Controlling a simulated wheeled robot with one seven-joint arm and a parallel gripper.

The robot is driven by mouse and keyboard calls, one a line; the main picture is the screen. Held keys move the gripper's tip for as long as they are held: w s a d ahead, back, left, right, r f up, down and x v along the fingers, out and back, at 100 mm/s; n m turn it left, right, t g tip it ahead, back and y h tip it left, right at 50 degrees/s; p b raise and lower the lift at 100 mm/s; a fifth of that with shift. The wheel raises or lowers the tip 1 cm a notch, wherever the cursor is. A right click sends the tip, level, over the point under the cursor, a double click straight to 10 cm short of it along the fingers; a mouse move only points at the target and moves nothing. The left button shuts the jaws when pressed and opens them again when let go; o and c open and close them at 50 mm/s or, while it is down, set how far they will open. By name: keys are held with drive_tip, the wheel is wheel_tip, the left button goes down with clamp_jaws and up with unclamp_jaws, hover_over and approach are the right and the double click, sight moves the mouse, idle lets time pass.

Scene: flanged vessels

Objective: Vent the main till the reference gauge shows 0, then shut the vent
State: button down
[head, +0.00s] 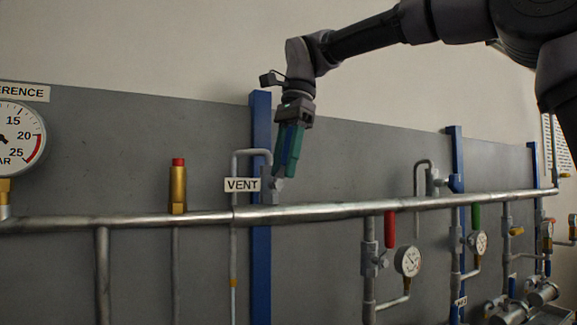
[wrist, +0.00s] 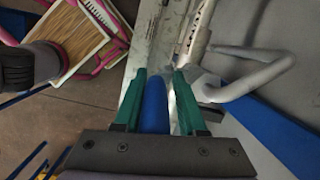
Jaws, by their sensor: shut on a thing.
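My gripper (head: 285,172) reaches down to the vent valve (head: 269,196), just right of the VENT label (head: 242,185). In the wrist view, my gripper's teal fingers (wrist: 159,74) are shut on a blue handle (wrist: 154,105), which lies lengthwise between them. The fingers hide most of the handle in the head view. The main (head: 330,211) is the long metal pipe running across below the valve. The reference gauge (head: 22,150) is cut off by the left edge; 15, 20 and 25 show on its dial, but its reading cannot be told.
A brass fitting with a red top (head: 178,188) stands on the main. A blue post (head: 261,270) stands behind the vent. To the right are a red handle (head: 390,229), a small gauge (head: 408,261) and a green handle (head: 476,216). The wrist view shows a wooden-topped stool (wrist: 73,38).

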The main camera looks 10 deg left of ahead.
drive_tip(key=shift+s+a+f+t+h, duration=0.1)
drive_tip(key=shift+s+a+t+h, duration=0.15)
drive_tip(key=shift+h, duration=0.25)
drive_tip(key=shift+s+a+f+t+h, duration=0.1)
drive_tip(key=shift+s+t+h, duration=0.25)
drive_tip(key=shift+h, duration=0.15)
drive_tip(key=c, duration=0.9)
unclamp_jaws()
drive_tip(key=shift+o, duration=1.2)
drive_tip(key=shift+s+d+r, duration=0.1)
drive_tip(key=shift+r, duration=0.1)
wheel_tip(320, 180, up, 11)
